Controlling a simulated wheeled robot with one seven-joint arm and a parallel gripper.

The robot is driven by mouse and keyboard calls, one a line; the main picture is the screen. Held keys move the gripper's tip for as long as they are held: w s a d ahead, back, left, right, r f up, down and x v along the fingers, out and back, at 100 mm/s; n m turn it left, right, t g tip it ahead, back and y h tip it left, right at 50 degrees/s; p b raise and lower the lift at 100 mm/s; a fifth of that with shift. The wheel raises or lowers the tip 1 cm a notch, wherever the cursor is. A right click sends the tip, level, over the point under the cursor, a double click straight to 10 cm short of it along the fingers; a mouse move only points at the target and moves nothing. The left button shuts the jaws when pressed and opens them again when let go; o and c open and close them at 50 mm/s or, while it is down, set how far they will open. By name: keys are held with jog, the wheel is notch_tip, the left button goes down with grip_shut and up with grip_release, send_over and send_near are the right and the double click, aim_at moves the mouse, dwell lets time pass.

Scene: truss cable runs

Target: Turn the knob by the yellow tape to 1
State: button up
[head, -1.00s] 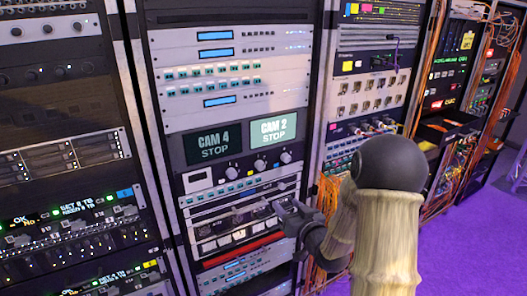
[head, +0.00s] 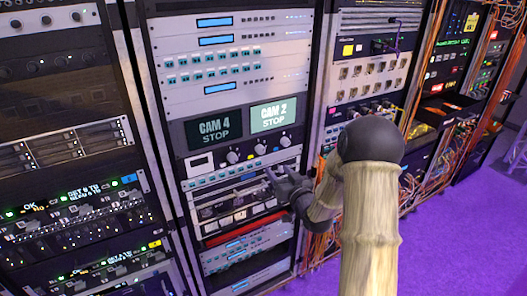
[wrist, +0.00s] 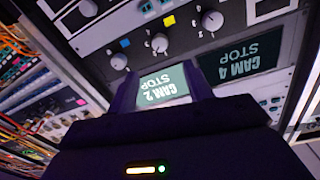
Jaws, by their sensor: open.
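Three pale round knobs sit in a row on a grey rack panel below the CAM 4 and CAM 2 screens. The middle knob (head: 260,150) also shows in the wrist view (wrist: 160,42), where a yellow tape square (wrist: 169,20) lies beside it. A blue square (wrist: 125,43) is by another knob (wrist: 118,62). The setting of the middle knob is too small to read. My gripper (head: 275,178) is open and empty, in front of the rack just below the knobs in the head view. In the wrist view its fingers (wrist: 163,78) stand apart from the knobs.
The CAM 2 screen (head: 273,114) and CAM 4 screen (head: 214,129) are above the knobs. The third knob (head: 233,157) is left of the middle one. Orange cables (head: 312,210) hang at the right of this rack. The purple floor (head: 450,230) is open at right.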

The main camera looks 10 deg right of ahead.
aim_at(262, 152)
jog(key=p+x, duration=0.3)
jog(key=x, duration=0.8)
jog(key=shift+w+a+p, duration=0.1)
jog(key=shift+w+p, duration=0.25)
jog(key=shift+w, duration=0.05)
jog(key=c, duration=1)
